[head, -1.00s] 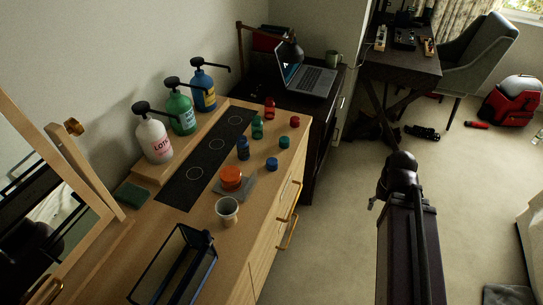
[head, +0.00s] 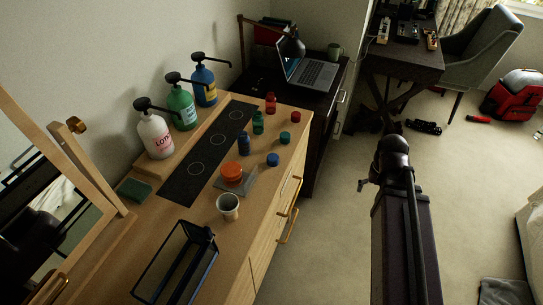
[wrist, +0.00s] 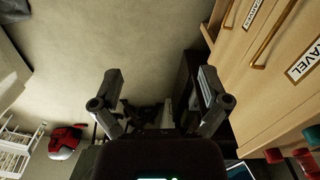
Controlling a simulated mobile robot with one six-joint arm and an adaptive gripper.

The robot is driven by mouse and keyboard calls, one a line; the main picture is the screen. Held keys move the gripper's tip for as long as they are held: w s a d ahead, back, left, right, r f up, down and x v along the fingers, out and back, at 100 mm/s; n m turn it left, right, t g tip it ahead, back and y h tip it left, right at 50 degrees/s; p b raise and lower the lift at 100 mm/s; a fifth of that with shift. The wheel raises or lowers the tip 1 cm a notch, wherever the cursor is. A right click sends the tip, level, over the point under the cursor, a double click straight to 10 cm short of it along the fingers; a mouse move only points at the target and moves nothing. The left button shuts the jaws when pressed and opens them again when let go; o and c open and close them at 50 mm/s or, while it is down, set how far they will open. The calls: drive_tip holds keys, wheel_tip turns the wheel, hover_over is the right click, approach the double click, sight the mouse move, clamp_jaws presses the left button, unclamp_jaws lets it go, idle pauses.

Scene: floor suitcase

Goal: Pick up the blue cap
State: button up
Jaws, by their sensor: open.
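The blue cap (head: 273,159) is a small round cap lying on the wooden dresser top (head: 258,190), near its right edge. It is in front of the green cap (head: 284,138) and the red cap (head: 295,117), and right of the blue bottle (head: 243,144). My gripper (wrist: 160,74) shows in the wrist view with its two fingers wide apart and nothing between them. It points over the carpet beside the dresser, clear of the caps. I cannot make out the blue cap in the wrist view. My arm stands right of the dresser in the head view.
A green bottle (head: 258,123) and red bottle (head: 270,103) stand behind the blue bottle. An orange-lidded jar (head: 232,172), a cup (head: 228,207) and a glass box (head: 160,278) are nearer. Pump bottles (head: 156,137) line the wall side.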

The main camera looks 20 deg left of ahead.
drive_tip(key=w+a+r+n+p, duration=0.2)
drive_tip(key=a+r+p, duration=0.2)
drive_tip(key=a, duration=0.4)
drive_tip(key=w+a+r+n+p, duration=0.1)
drive_tip(key=w+a+r+p, duration=0.25)
drive_tip(key=a, duration=0.45)
wheel_tip(320, 180, up, 6)
drive_tip(key=n+p, duration=0.3)
drive_tip(key=p, duration=0.3)
hover_over(273, 157)
drive_tip(key=shift+s+r, duration=0.2)
drive_tip(key=shift+f+b, duration=0.15)
drive_tip(key=shift+b, duration=0.25)
wheel_tip(273, 157, down, 8)
drive_tip(key=b, duration=0.8)
drive_tip(key=shift+f, duration=0.2)
drive_tip(key=shift+w+f+b, duration=0.2)
drive_tip(key=shift+f+b, duration=2.4)
drive_tip(key=shift+b, duration=0.2)
drive_tip(key=c, duration=0.8)
